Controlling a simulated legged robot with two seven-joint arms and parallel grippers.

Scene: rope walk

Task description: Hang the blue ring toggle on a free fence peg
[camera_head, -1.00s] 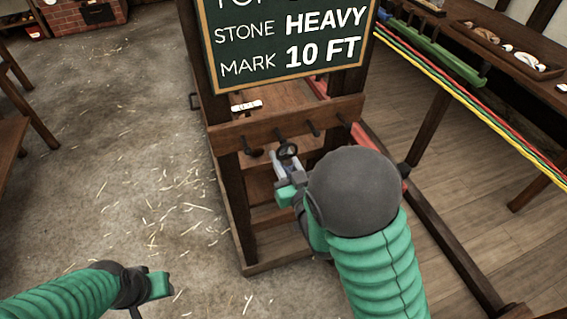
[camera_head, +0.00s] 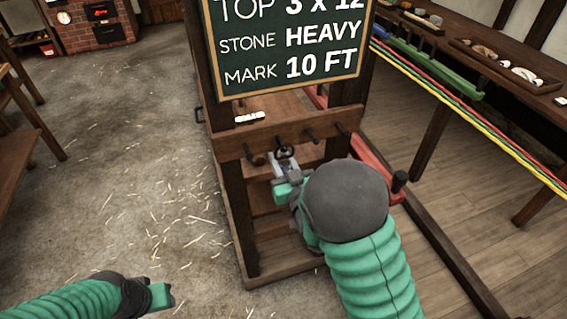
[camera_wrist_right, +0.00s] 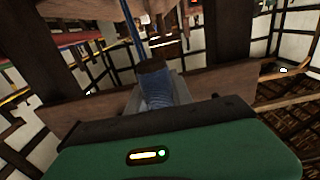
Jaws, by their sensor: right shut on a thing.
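My right gripper (camera_head: 284,170) is in front of the wooden peg rail (camera_head: 232,148) below the chalkboard. In the right wrist view it is shut on the blue toggle (camera_wrist_right: 155,88), with a thin blue part rising from it. In the head view the ring (camera_head: 286,151) looks dark and stands above the fingers, close to a peg. I cannot tell whether it is around that peg or only in front. Other dark pegs (camera_head: 310,135) (camera_head: 342,129) on the right look bare. The leftmost peg (camera_head: 249,159) is partly unclear. My left gripper (camera_head: 160,296) is low at left, away from the rail.
The chalkboard (camera_head: 287,60) stands directly above the rail. A small white object (camera_head: 249,117) lies on the wood behind the rail. Red, yellow and green ropes (camera_head: 470,118) run along a bench at right. The straw-strewn floor (camera_head: 130,180) at left is open.

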